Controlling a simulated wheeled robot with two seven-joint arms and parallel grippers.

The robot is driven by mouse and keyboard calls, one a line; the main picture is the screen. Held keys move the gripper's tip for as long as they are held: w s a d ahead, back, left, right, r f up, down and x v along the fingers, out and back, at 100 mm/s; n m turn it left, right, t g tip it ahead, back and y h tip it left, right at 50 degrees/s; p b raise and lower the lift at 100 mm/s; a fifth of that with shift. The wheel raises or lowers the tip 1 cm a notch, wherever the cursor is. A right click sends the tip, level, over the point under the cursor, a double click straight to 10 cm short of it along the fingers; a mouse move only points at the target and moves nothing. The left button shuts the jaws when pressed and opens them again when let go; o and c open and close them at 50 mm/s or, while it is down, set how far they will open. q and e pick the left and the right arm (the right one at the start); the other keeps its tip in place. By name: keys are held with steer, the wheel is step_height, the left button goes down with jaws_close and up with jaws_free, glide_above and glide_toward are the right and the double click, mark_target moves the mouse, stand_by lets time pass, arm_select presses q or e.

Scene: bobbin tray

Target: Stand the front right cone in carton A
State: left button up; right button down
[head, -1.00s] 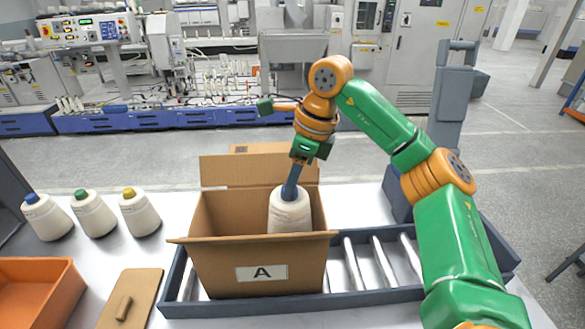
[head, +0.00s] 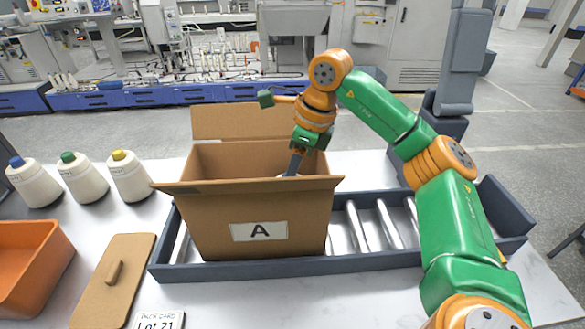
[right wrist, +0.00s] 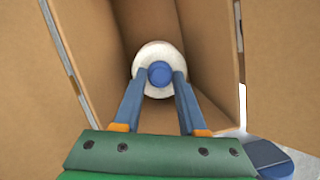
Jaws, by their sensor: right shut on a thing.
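Carton A (head: 262,208) is an open brown box with an "A" label on its front wall, standing on the roller conveyor. My right gripper (head: 294,163) reaches down into it from above. In the right wrist view my right gripper (right wrist: 160,78) is shut on the blue tip of a white cone (right wrist: 152,58), one finger on each side. The cone is inside the carton between its brown walls. In the head view the front wall hides nearly all of it. I cannot tell whether its base touches the carton floor. My left gripper is not in view.
Three white cones with blue (head: 34,184), green (head: 82,179) and yellow (head: 130,178) tips stand on the table at left. An orange bin (head: 30,262), a brown lid with a handle (head: 118,285) and a lot card (head: 158,320) lie in front. Bare rollers (head: 380,224) show right of the carton.

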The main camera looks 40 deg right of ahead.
steer(key=shift+c, duration=1.9)
jaws_free()
steer(key=v, duration=0.7)
steer(key=shift+r+p, duration=0.15)
steer(key=shift+p, duration=0.15)
